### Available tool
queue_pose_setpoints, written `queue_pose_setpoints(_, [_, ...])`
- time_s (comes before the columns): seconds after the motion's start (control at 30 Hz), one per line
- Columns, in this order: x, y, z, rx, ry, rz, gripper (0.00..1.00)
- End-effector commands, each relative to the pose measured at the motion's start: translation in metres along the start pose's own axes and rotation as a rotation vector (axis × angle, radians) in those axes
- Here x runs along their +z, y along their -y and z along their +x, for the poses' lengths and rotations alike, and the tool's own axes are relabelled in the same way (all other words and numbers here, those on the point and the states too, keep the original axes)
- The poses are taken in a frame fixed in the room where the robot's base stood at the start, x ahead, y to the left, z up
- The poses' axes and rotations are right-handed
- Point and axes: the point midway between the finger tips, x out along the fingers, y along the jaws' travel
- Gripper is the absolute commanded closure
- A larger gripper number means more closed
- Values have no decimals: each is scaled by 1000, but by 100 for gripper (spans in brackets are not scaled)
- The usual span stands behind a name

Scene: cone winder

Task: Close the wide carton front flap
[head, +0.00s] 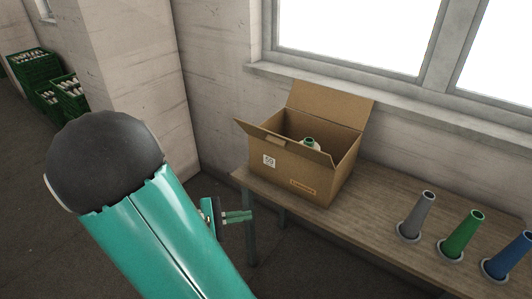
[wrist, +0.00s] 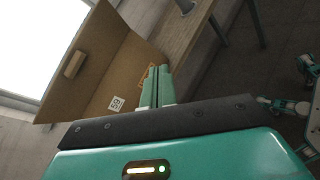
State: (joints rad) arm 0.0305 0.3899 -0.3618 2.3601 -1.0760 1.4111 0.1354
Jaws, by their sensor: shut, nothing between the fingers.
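The brown carton (head: 286,180) stands on the wooden bench with its top open. Its wide front flap (head: 272,135) leans outward over the front wall and carries a small tab block (head: 276,141). The wide back flap (head: 328,103) stands up and leans back. A white cone with a green top (head: 310,144) shows inside. My gripper (head: 250,215) is shut and empty, to the left of and in front of the carton. In the wrist view, the shut fingers (wrist: 156,72) point toward the carton's front wall, with the front flap (wrist: 90,70) to their left.
The bench (head: 372,204) runs right below the window. Grey (head: 416,217), green (head: 463,236) and blue (head: 508,257) cones stand on it right of the carton. Green crates (head: 36,78) stand far left. The floor in front of the bench looks clear.

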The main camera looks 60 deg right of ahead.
Motion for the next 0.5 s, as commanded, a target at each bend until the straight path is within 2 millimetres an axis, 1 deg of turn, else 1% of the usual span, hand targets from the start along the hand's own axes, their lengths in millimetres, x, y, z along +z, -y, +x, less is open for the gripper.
queue_pose_setpoints(0.03, [-4, -6, 11, 59, 75, -38, 100])
queue_pose_setpoints(0.2, [-16, -30, 36, 282, 286, -150, 100])
queue_pose_setpoints(0.33, [-29, -48, 46, 468, 425, -245, 100])
queue_pose_setpoints(0.5, [-50, -63, 52, 682, 550, -349, 100])
